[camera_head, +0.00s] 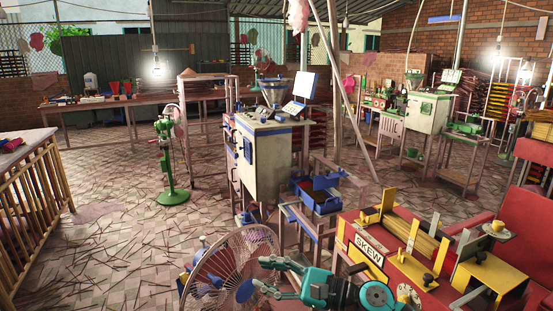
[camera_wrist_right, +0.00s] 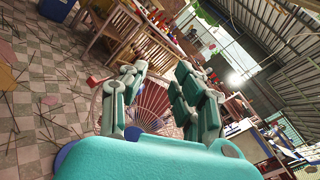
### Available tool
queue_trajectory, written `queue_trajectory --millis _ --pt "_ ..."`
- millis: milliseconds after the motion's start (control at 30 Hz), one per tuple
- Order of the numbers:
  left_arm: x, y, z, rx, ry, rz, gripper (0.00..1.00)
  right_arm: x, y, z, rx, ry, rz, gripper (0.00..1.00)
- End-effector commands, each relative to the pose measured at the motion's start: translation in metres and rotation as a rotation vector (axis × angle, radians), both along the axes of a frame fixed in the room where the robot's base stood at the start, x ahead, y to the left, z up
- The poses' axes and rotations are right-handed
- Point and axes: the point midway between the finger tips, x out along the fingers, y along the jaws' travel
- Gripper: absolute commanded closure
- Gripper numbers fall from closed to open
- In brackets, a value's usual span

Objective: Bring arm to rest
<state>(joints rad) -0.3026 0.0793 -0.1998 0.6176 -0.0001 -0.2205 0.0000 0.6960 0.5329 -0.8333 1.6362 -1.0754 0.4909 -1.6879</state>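My right arm comes in at the bottom of the head view, teal and grey. Its gripper (camera_head: 262,275) points left, in front of a standing fan (camera_head: 247,243) with a wire cage. In the right wrist view the two fingers of the gripper (camera_wrist_right: 160,72) are apart, with nothing held between them. The fan (camera_wrist_right: 152,102) shows behind and between the fingers there. I cannot tell the gap between gripper and fan cage. My left gripper is in neither view.
A red and yellow machine marked SKEW (camera_head: 369,252) stands beside my right arm. A white and blue extruder (camera_head: 262,155) stands behind the fan. Tiled floor (camera_head: 110,260) strewn with sticks lies open between railing and fan.

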Motion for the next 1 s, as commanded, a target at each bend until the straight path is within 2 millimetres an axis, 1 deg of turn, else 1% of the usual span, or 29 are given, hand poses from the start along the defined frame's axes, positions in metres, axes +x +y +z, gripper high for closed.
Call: queue_trajectory --millis 33,67,100,167,200,267,300,367,400,433,467,500,533,567,600,733,900,1000 --pt "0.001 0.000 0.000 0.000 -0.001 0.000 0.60 -0.005 0.001 0.012 0.230 0.189 -0.089 0.70" --pt "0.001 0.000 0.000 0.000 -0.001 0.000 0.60 -0.004 -0.005 0.018 0.367 0.306 -0.144 0.70" --pt "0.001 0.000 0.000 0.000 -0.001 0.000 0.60 -0.002 -0.017 0.023 0.550 0.466 -0.216 0.70" --pt "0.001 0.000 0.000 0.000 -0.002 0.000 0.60 0.000 -0.043 0.019 0.823 0.710 -0.323 0.70" --pt "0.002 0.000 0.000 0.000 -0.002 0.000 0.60 0.000 -0.064 0.009 1.006 0.872 -0.396 0.70" --pt "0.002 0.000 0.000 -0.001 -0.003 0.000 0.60 -0.006 -0.098 -0.016 1.282 1.110 -0.511 0.70" --pt "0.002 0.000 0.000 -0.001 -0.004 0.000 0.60 -0.014 -0.120 -0.037 1.461 1.255 -0.587 0.70" --pt "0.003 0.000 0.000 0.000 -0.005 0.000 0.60 -0.031 -0.147 -0.070 1.699 1.435 -0.696 0.70" --pt "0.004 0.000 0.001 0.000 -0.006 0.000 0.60 -0.046 -0.162 -0.093 1.848 1.536 -0.769 0.70" --pt "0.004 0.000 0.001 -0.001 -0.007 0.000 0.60 -0.059 -0.172 -0.109 1.956 1.602 -0.824 0.70" --pt "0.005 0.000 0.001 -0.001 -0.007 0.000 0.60 -0.073 -0.181 -0.124 2.060 1.661 -0.881 0.70" --pt "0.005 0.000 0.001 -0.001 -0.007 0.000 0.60 -0.092 -0.190 -0.143 2.192 1.727 -0.956 0.70" --pt "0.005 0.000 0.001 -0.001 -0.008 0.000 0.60 -0.107 -0.196 -0.156 2.280 1.766 -1.010 0.70" --pt "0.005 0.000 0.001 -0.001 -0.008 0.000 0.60 -0.121 -0.201 -0.166 -2.348 -1.786 1.053 0.70" --pt "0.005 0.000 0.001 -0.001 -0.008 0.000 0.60 -0.138 -0.206 -0.178 -2.279 -1.693 1.041 0.70" --pt "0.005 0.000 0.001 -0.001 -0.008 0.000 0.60 -0.186 -0.215 -0.205 -2.109 -1.458 1.016 0.70" --pt "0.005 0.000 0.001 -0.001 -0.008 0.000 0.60 -0.238 -0.221 -0.225 -1.949 -1.227 0.995 0.70" --pt "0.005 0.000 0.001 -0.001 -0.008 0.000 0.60 -0.265 -0.222 -0.231 -1.872 -1.110 0.989 0.70"
